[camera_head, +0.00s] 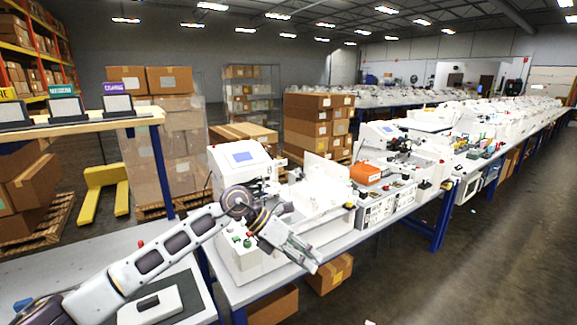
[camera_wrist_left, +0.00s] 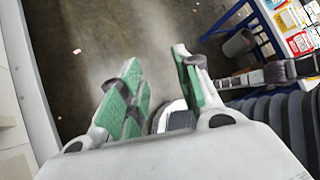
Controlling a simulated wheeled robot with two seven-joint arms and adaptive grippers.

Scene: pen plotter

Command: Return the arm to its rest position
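My left arm reaches in from the lower left in the head view. Its gripper (camera_head: 308,258) is at the front edge of the work table, beside the white machine with a blue screen (camera_head: 242,157). In the left wrist view the left gripper (camera_wrist_left: 158,65) has its two green-padded fingers apart, with only floor showing between them. It holds nothing. My right gripper is in neither view.
The white table (camera_head: 245,292) carries white machines and an orange box (camera_head: 365,173). A grey bench (camera_head: 75,258) is under my arm. A shelf with several dark displays (camera_head: 60,118) stands at left. A cardboard box (camera_head: 336,273) is below the table. Floor at right is clear.

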